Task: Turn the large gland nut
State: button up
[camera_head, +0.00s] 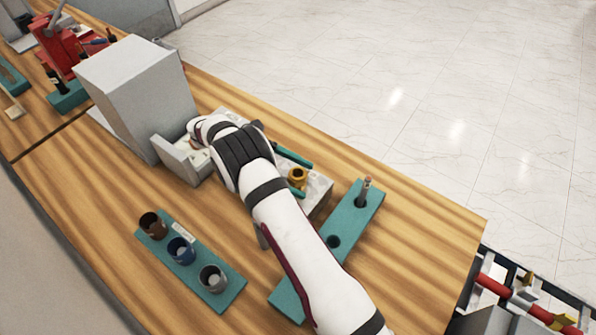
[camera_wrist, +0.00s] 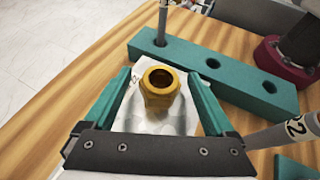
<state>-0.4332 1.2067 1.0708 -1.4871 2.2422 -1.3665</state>
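The large gland nut (camera_head: 297,179) is a brass-gold hex nut with a round hole in its top. It stands upright on a pale grey metal block (camera_head: 319,189). My gripper (camera_wrist: 159,76) is open, with one teal finger on each side of the nut. A gap shows between each finger and the nut, so neither appears to touch it. In the head view my wrist hides part of the block.
A teal bar (camera_head: 366,222) with holes and an upright rod (camera_head: 363,191) stands close to the right of the block. A teal rack (camera_head: 227,289) with three cups is at front left. A large grey box (camera_head: 140,95) stands behind left. Bare wood lies at right.

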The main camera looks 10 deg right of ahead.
jog(key=shift+o, duration=0.4)
jog(key=v, duration=0.6)
jog(key=shift+f, duration=0.1)
